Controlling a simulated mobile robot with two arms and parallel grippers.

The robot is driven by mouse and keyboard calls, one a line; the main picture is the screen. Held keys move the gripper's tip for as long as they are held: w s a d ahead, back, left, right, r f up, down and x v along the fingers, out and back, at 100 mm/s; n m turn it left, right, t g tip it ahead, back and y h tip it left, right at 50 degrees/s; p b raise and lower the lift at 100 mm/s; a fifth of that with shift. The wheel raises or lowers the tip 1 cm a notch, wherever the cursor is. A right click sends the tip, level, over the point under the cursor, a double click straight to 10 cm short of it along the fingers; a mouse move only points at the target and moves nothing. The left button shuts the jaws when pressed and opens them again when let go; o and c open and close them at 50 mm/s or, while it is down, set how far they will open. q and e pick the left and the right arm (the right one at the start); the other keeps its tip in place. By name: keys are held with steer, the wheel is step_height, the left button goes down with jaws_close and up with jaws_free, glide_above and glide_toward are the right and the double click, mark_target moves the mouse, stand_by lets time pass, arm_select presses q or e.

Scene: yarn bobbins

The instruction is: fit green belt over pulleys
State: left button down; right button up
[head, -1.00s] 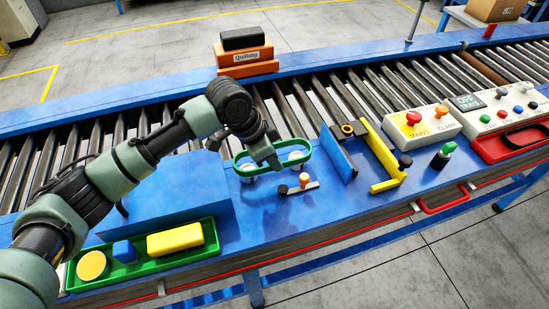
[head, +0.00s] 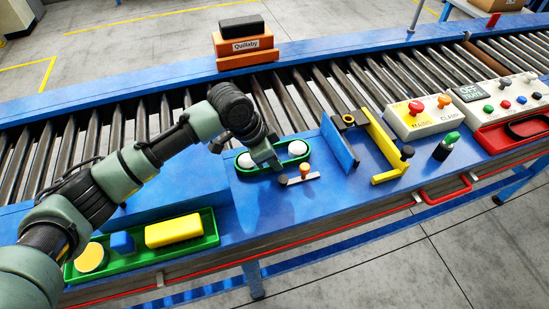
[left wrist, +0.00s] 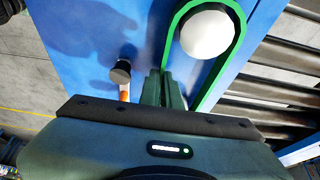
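The green belt (head: 259,168) is a stretched loop around two white round pulleys, the left pulley (head: 244,161) and the right pulley (head: 298,147), on the blue bench. Both pulley tops show inside the loop. I cannot tell how deep the belt sits on them. My left gripper (head: 274,165) is over the near side of the loop, between the pulleys, and hides part of it. In the left wrist view, the fingers (left wrist: 164,88) are close together on the belt's strand (left wrist: 216,76) beside one pulley (left wrist: 206,36). My right gripper is not seen.
A small lever with an orange knob (head: 304,168) stands just in front of the belt. A blue plate (head: 339,147) and a yellow bracket (head: 385,145) stand to the right. A green tray (head: 140,259) with several pieces lies front left. Rollers run behind.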

arm_select(q)
steer(key=c, duration=1.6)
jaws_free()
steer(key=shift+o, duration=0.2)
steer(key=shift+a+r, duration=0.15)
steer(key=shift+r, duration=0.15)
steer(key=b+v, duration=0.2)
steer(key=v, duration=0.5)
